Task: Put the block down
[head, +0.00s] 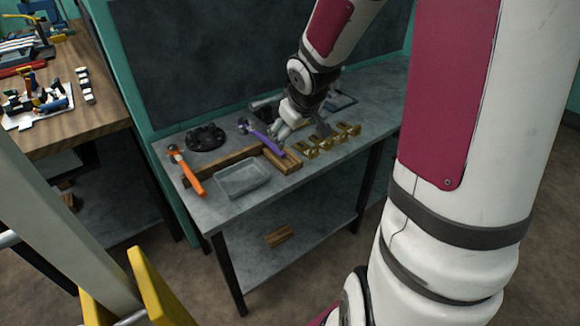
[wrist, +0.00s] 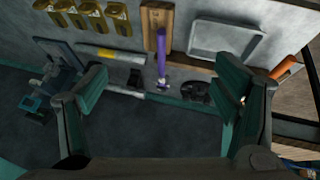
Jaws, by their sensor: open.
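A short wooden block (head: 285,164) lies on the grey bench near its front edge. It also shows at the top of the wrist view (wrist: 150,18). The end of a purple-handled tool (head: 265,139) lies over or against it; I cannot tell which. My gripper (head: 301,130) is over the bench, behind the block and to its right in the head view. In the wrist view its two fingers (wrist: 165,85) are wide apart with nothing held between them, and the block is beyond them. A second wooden block (head: 279,236) lies on the lower shelf.
A grey tray (head: 243,180), a long wooden strip (head: 222,161), an orange-handled tool (head: 188,172) and a black round part (head: 205,138) are on the bench's left. Several brass pieces (head: 331,143) stand to the right.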

